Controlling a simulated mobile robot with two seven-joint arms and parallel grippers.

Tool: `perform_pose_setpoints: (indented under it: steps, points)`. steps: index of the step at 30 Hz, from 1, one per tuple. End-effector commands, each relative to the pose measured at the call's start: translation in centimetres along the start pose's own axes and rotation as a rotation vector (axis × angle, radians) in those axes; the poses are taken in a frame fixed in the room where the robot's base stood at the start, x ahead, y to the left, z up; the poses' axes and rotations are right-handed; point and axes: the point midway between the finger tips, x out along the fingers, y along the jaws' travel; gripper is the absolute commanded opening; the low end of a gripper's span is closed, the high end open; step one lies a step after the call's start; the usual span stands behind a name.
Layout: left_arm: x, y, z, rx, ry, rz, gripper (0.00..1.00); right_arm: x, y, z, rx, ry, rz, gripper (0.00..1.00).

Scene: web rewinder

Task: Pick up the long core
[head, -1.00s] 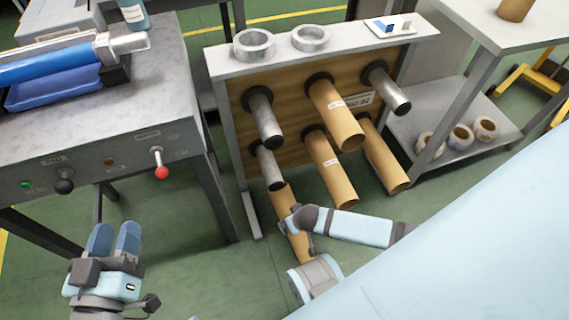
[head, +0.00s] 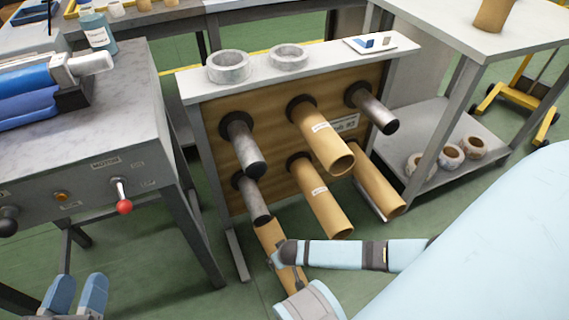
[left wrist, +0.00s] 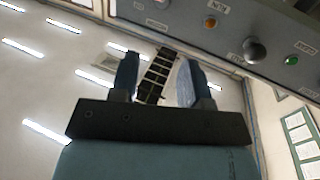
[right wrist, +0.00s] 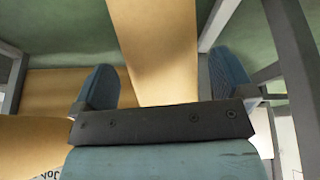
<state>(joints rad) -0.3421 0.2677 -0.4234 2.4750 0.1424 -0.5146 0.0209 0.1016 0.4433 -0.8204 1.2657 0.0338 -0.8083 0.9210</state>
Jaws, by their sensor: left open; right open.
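Several brown cardboard cores stick out from the peg rack in the head view: an upper middle core (head: 325,140), a lower middle core (head: 320,198), a lower right core (head: 378,185) and a low left core (head: 272,240), partly behind my right arm. I cannot tell for certain which is the long core. In the right wrist view, a cardboard core (right wrist: 155,50) runs between the spread fingers of my right gripper (right wrist: 163,85); contact is not visible. My left gripper (head: 76,296) is open and empty, low at the left.
Bare metal pegs (head: 243,145) stick out beside the cores. Two grey rings (head: 229,66) lie on the rack's top shelf (head: 325,55). A machine bench (head: 100,120) with a red-knobbed lever (head: 122,200) stands left. A table with a lower shelf (head: 445,135) stands right.

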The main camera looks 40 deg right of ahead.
Motion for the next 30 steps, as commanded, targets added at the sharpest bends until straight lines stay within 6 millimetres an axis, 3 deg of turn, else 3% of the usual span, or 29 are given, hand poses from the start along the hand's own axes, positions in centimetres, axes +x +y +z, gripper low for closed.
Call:
perform_pose_setpoints:
  steps: [1, 6, 16, 21, 23, 30]
  points:
    - [0.3, -0.5, 0.5, 0.045, 0.025, -0.001, 0.43, 1.5, 0.1, 0.5, -0.002, 0.000, 0.001, 1.00]
    - [0.7, -1.3, 0.0, 0.156, 0.086, -0.007, 0.43, 3.6, 0.1, 0.6, -0.001, 0.000, 0.001, 1.00]
    - [0.7, -1.6, -0.6, 0.193, 0.106, -0.011, 0.43, 4.0, 0.1, 0.5, 0.000, 0.000, 0.000, 1.00]
    - [0.7, -1.5, -0.5, 0.192, 0.106, -0.010, 0.43, 4.0, 0.1, 0.5, -0.001, -0.001, 0.000, 0.63]
    - [0.7, -1.5, -0.5, 0.192, 0.105, -0.010, 0.43, 4.0, 0.1, 0.5, 0.000, 0.000, 0.000, 0.54]
    - [0.7, -1.5, -0.6, 0.190, 0.104, -0.010, 0.43, 3.9, 0.1, 0.5, 0.000, 0.000, 0.000, 0.54]
